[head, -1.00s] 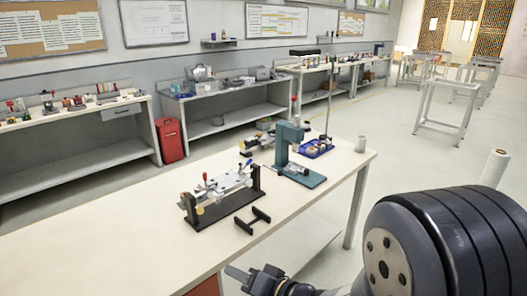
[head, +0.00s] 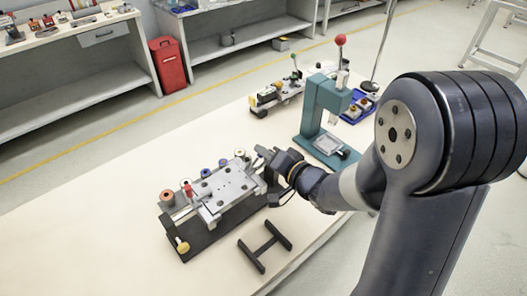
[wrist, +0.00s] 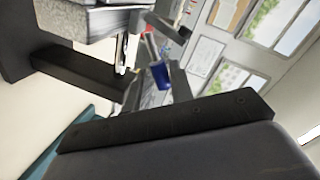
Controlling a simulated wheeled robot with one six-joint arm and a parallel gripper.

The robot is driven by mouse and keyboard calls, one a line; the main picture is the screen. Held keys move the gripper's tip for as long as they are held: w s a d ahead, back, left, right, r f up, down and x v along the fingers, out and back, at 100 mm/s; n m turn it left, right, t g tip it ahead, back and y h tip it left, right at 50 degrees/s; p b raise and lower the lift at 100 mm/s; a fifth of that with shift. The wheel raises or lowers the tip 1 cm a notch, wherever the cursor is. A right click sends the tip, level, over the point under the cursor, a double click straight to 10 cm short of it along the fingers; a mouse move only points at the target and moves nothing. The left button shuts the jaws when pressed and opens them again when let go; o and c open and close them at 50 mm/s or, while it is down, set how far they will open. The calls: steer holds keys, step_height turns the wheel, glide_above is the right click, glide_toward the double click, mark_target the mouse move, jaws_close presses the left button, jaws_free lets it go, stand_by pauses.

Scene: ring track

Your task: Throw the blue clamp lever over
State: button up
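The clamp fixture (head: 222,190) is a pale metal plate on a dark stand on the bench. A red-tipped clamp lever (head: 188,190) stands at its near left end. My gripper (head: 264,156) is at the fixture's far right end and hides the blue clamp lever in the head view. In the wrist view a blue grip (wrist: 160,75), apparently the blue clamp lever, shows beyond a dark edge of my gripper (wrist: 165,122). I cannot tell whether it touches the fingers, or how far they are apart.
A teal press (head: 325,120) with a red knob stands to the right behind the fixture. A blue tray (head: 352,112) is beside it. A black H-shaped stand (head: 264,246) lies in front. Another small fixture (head: 275,95) stands at the back. The bench's left side is clear.

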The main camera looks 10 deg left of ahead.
steer(key=shift+w+a+f, duration=0.15)
steer(key=shift+w+a, duration=0.2)
steer(key=shift+a, duration=0.2)
steer(key=shift+c, duration=0.4)
jaws_close()
steer(key=b, duration=0.1)
steer(key=n+b, duration=0.1)
steer(key=shift+s+a+n+b, duration=0.2)
steer(key=shift+s+n+b, duration=0.05)
steer(key=shift+n+b, duration=0.05)
steer(key=shift+s+a+r+n+t+h+b, duration=0.1)
steer(key=shift+s+r+n+t+h+b, duration=0.15)
steer(key=shift+n+b, duration=0.2)
steer(key=shift+a+r+n+t+h+b, duration=0.1)
steer(key=shift+r+n+t+b, duration=0.05)
steer(key=shift+r+n+b, duration=0.25)
steer(key=shift+o, duration=0.4)
jaws_free()
